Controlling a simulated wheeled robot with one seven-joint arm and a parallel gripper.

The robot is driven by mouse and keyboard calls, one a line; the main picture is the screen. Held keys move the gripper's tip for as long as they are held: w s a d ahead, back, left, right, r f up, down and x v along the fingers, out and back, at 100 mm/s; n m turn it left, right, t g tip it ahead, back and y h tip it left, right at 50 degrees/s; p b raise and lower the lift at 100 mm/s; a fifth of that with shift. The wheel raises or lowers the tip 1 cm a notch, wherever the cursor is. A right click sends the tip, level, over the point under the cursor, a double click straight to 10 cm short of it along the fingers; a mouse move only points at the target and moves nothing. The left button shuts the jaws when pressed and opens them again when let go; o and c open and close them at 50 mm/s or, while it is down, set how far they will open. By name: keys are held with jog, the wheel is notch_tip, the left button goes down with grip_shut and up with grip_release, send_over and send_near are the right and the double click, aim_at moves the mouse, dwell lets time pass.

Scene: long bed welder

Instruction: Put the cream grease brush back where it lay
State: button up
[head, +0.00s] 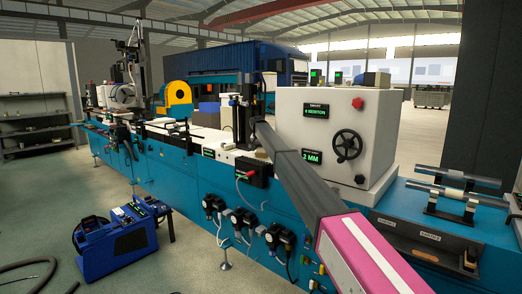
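I cannot surely make out the cream grease brush. A small cream piece (261,154) shows beside the lower edge of a dark grey beam, just above the machine's bed; it is too small to tell whether it is the brush. The beam runs up from the pink block in the lower right foreground towards the black upright fixture (239,120); it looks like my arm. Its far end is against dark parts there, and I cannot make out my gripper's fingers or what they may hold.
A white cabinet (315,115) with a handwheel (347,145) stands on the blue bed (175,165). To the right are roller stands (450,190) and a dark labelled holder (420,240). A blue welding unit (115,240) and black hose (30,275) are on the floor, with clear floor at left.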

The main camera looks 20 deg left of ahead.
jog(key=shift+r, duration=0.1)
jog(key=v, duration=1.2)
